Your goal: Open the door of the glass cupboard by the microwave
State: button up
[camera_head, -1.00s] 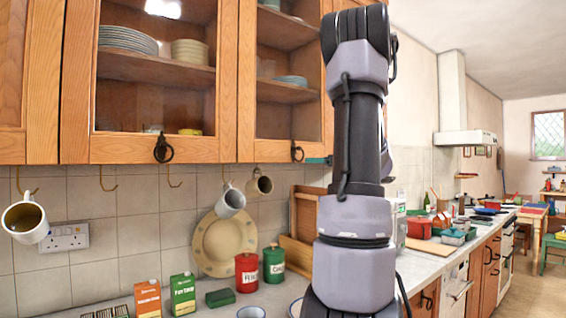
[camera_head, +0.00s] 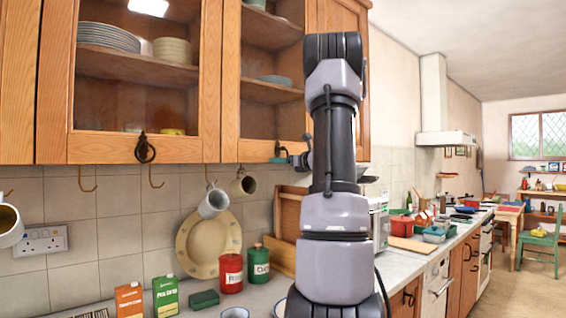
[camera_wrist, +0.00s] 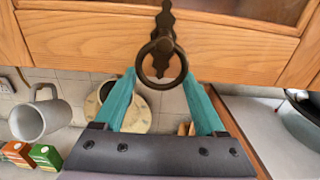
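The wooden glass cupboard hangs on the wall, its doors shut. The right glass door (camera_head: 272,150), nearer the microwave (camera_head: 381,222), has a dark ring handle, hidden by my gripper (camera_head: 280,158) in the head view. In the wrist view the ring handle (camera_wrist: 163,62) hangs from its plate on the door's bottom rail (camera_wrist: 90,38). My gripper's teal fingers (camera_wrist: 158,76) are apart, one on each side of the ring's lower part, with gaps visible. The microwave is partly hidden behind my arm.
The left glass door (camera_head: 75,148) has its own ring handle (camera_head: 145,150). Mugs (camera_head: 213,202) hang on hooks below. A plate (camera_head: 208,243), red and green canisters (camera_head: 231,273) and cartons (camera_head: 165,296) stand on the counter. Plates (camera_head: 108,36) are inside the cupboard.

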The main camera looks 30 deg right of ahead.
grip_shut()
dwell(1.3)
